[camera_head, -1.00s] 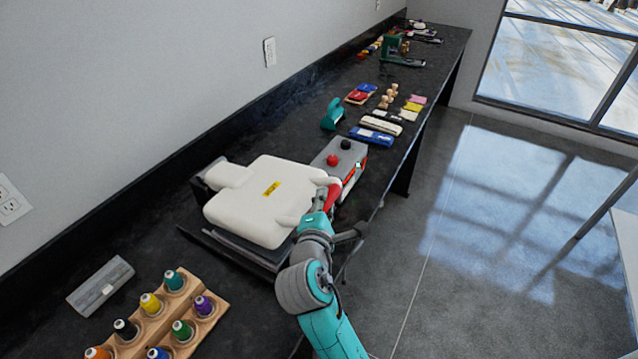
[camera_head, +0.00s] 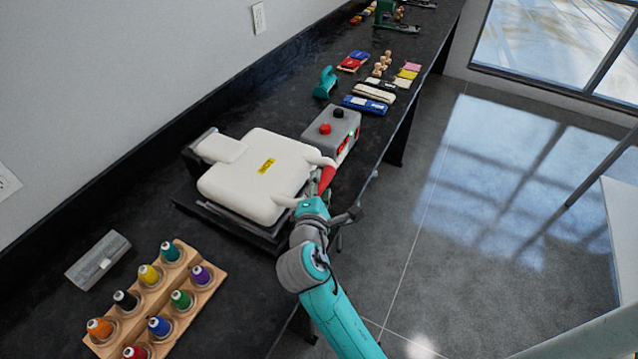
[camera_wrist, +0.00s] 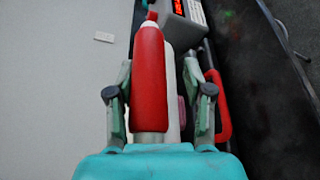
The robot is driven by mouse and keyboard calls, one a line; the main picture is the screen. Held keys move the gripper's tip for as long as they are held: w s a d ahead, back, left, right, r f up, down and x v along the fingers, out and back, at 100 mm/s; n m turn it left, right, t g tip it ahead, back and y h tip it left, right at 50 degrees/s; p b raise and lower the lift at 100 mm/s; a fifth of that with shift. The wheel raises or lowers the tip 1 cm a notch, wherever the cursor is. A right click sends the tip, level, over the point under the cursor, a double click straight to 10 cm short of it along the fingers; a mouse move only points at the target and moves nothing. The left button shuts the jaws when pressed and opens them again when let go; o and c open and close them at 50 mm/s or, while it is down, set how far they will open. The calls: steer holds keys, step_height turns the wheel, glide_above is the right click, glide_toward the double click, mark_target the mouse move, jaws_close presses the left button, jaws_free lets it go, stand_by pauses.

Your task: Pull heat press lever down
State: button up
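The heat press (camera_head: 255,175) is white with a yellow label and stands on a dark base on the black counter. Its red lever grip (camera_head: 326,179) is at the right side, between two white arms. My gripper (camera_head: 318,198) is at this grip. In the wrist view the red grip (camera_wrist: 149,80) lies lengthwise between my two fingers. The left finger is close beside it, and a gap shows between the grip and the right finger. My fingers look open around the grip. The head view hides most of the fingers.
A grey control box (camera_head: 333,134) with red and black knobs stands just behind the press. The floor (camera_head: 450,220) to the right is open.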

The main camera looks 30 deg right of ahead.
steer(key=shift+r, duration=0.15)
steer(key=shift+s+a, duration=0.15)
steer(key=shift+a, duration=0.05)
steer(key=v, duration=1.1)
steer(key=shift+s, duration=0.25)
steer(key=shift+a, duration=0.1)
steer(key=s+a+f+m+t+y, duration=0.1)
steer(key=s+f+m+y, duration=0.1)
steer(key=s+f+y, duration=0.9)
steer(key=s+r+m+t, duration=0.1)
steer(key=s+r+m, duration=0.2)
steer(key=s+m, duration=0.9)
steer(key=s, duration=0.8)
steer(key=shift+s+a+m+t+h, duration=0.3)
steer(key=shift+a+m+h, duration=0.1)
